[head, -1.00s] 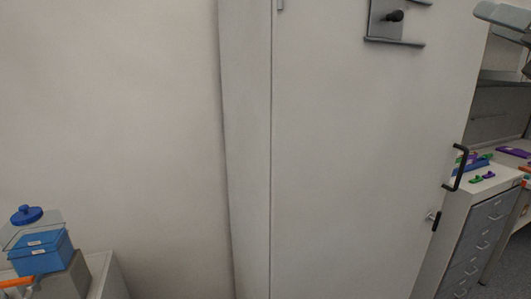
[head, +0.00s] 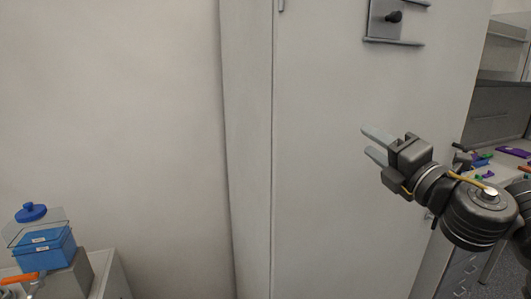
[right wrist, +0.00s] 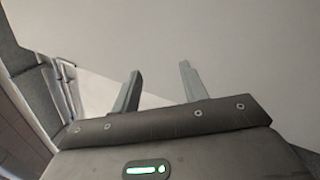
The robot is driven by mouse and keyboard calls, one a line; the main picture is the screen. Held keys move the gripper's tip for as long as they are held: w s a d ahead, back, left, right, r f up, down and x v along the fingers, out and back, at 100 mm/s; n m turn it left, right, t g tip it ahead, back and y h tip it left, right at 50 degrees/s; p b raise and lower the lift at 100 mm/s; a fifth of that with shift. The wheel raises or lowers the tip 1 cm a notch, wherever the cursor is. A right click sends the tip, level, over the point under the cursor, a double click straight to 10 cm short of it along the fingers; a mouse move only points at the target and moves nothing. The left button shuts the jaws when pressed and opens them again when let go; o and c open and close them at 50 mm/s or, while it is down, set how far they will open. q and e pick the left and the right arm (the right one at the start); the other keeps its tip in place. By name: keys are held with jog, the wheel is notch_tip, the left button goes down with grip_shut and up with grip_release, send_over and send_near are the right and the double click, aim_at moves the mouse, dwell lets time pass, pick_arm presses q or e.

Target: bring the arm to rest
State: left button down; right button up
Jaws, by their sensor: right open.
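My right gripper (head: 372,146) is in front of the large pale cabinet door (head: 325,200) in the head view, its arm coming in from the right. Its two fingers are apart and nothing is between them. The right wrist view also shows the right gripper (right wrist: 160,85), with its two grey fingers spread and empty against a plain pale surface. My left gripper is not in view.
A dark knob on a grey plate (head: 380,22) sits high on the door. A blue box (head: 45,250) with a blue-knobbed clear lid stands at lower left. A drawer unit (head: 455,275) and counter with coloured items are at right, partly behind my arm.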

jog(key=s+d+f+m+g+h, duration=0.1)
jog(key=s+f+m+g+h, duration=0.2)
jog(key=f+m, duration=0.95)
jog(key=s+f+m+g+h, duration=0.3)
jog(key=f+m, duration=0.1)
jog(key=f, duration=1.8)
jog(key=s+d+f+m+g+h, duration=0.1)
jog(key=s+f+m+g, duration=0.4)
jog(key=s+f, duration=0.7)
jog(key=s+d+f+m+g+h, duration=0.15)
jog(key=s+f+m+g, duration=0.3)
jog(key=s+f, duration=0.7)
notch_tip(320, 180, down, 24)
jog(key=s+g, duration=0.1)
jog(key=s, duration=0.2)
jog(key=s+d+f+g+b, duration=0.1)
jog(key=s+d+f, duration=0.2)
jog(key=s+f, duration=1.3)
jog(key=shift+f, duration=0.3)
